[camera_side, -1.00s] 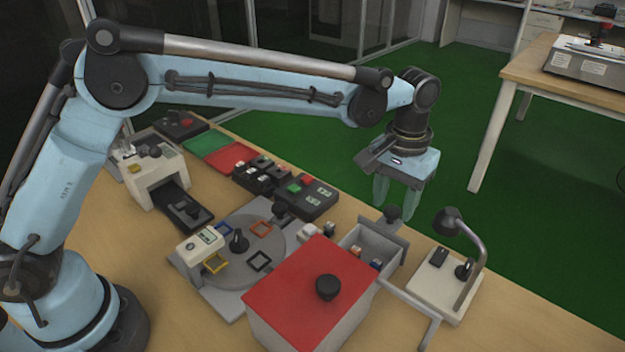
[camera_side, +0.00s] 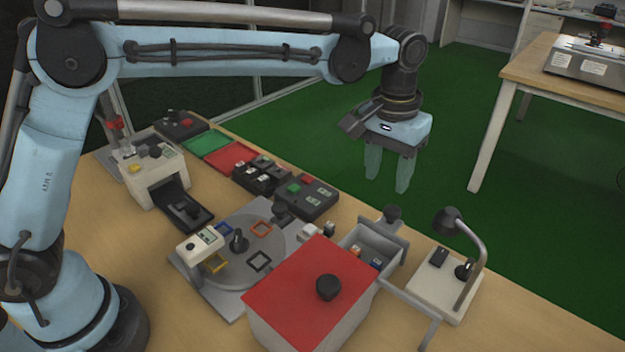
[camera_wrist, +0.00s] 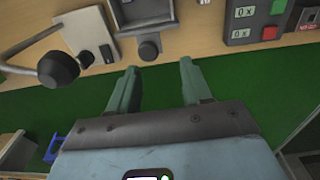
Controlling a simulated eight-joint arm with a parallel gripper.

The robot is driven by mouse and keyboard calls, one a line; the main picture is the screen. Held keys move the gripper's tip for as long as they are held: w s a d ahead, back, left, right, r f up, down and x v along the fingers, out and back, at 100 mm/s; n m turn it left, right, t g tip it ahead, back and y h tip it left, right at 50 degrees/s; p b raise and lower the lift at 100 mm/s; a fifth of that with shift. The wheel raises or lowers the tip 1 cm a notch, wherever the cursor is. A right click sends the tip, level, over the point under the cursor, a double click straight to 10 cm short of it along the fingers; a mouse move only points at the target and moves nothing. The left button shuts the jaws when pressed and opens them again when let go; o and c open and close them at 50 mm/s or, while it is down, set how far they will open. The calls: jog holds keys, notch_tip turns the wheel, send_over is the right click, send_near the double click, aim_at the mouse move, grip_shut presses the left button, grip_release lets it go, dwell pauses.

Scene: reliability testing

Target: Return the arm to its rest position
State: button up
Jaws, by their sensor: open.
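My gripper (camera_side: 388,170) is open and empty, with its two pale green fingers pointing down and apart. In the side view it hangs in the air above and behind the open drawer (camera_side: 363,241), near the table's far edge, touching nothing. It also shows in the wrist view (camera_wrist: 157,85), its fingers over the green floor just beyond the table edge. My arm is raised, with its upper link nearly level across the top of the side view.
A red-lidded box (camera_side: 310,285) with a black knob stands at the front. A lamp (camera_side: 449,221) on a pale base is to the right. A grey turntable (camera_side: 237,282), a button box (camera_side: 306,197) and red and green pads (camera_side: 231,158) fill the table. Air around the gripper is clear.

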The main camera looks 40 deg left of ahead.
jog(key=s+a+r+t, duration=0.2)
jog(key=s+a, duration=0.4)
jog(key=a, duration=0.2)
jog(key=s+a+r+t, duration=0.1)
jog(key=s+a+t, duration=0.2)
jog(key=s+a, duration=0.35)
jog(key=s+a+f+t, duration=0.1)
jog(key=s+a+f, duration=0.2)
jog(key=s+a, duration=0.1)
jog(key=shift+s+a+f+t, duration=0.2)
jog(key=shift+a+f+t, duration=0.15)
jog(key=shift+a, duration=0.45)
